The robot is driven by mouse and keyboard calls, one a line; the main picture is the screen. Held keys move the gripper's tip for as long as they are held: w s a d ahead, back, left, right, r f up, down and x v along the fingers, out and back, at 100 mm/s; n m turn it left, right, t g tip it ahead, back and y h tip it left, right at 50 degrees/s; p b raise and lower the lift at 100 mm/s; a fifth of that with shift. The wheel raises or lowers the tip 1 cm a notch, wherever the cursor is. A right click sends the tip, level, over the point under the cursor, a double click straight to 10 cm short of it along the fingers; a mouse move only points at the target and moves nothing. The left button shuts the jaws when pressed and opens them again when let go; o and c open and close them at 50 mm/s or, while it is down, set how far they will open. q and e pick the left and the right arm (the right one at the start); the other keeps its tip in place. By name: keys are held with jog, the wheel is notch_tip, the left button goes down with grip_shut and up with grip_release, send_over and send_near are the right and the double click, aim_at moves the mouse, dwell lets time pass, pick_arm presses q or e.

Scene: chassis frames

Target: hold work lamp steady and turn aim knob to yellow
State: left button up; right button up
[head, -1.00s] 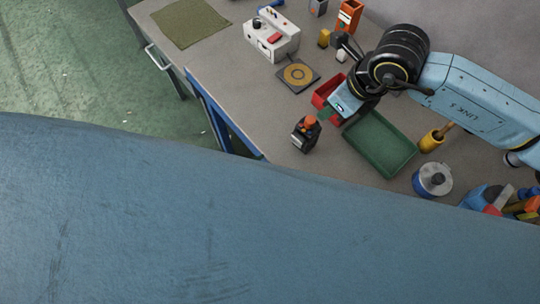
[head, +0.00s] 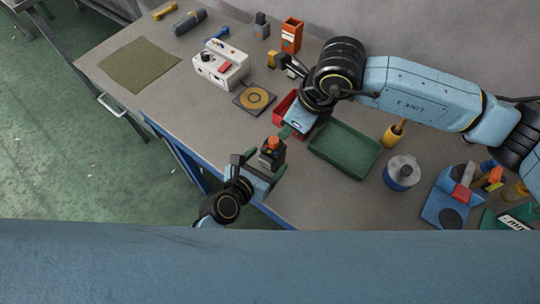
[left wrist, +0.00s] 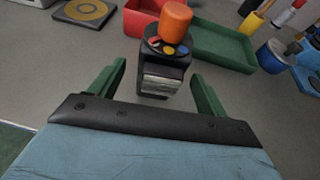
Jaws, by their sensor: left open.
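The work lamp appears to be the small dark block with an orange knob on top (head: 272,157), standing upright near the table's front edge. In the left wrist view the lamp (left wrist: 160,80) shows a silvery front and red, yellow and blue marks around the orange knob (left wrist: 175,20). My left gripper (head: 264,166) is open, its green fingers either side of the lamp's near side; the lamp shows between and just beyond the fingertips (left wrist: 158,72). My right gripper (head: 286,131) is just above and right of the knob; its finger gap is hidden.
A green tray (head: 345,170) and a red bin (head: 281,107) are close right of and behind the lamp. A pad with a yellow ring (head: 254,112) and a white control box (head: 222,74) lie behind. A blue-and-white can (head: 402,186) stands right. The table left of the lamp is clear.

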pick_arm(q)
jog(key=shift+x, duration=1.45)
